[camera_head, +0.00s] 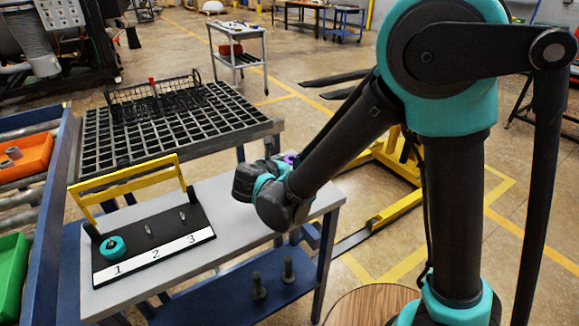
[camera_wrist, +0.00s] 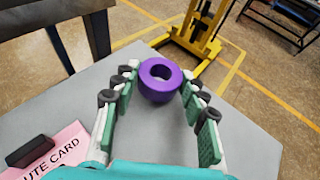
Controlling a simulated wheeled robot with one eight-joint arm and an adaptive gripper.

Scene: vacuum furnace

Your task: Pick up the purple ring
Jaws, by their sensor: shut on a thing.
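The purple ring (camera_wrist: 160,91), a thick ring with a round hole, sits between the fingertips of my gripper (camera_wrist: 159,79) in the wrist view. The green-padded fingers are shut on its two sides. The ring shows over the far edge of the grey tabletop; I cannot tell whether it is clear of the surface. In the head view only a small purple piece of the ring (camera_head: 290,158) shows, and my wrist hides most of the gripper, above the right part of the grey table (camera_head: 240,205).
A black board (camera_head: 160,243) marked 1, 2, 3 stands on the table's left, with a teal ring (camera_head: 112,248) at 1 and a yellow bar frame (camera_head: 130,182) behind. A pink card (camera_wrist: 60,150) lies near my gripper. A black grate (camera_head: 165,130) stands behind.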

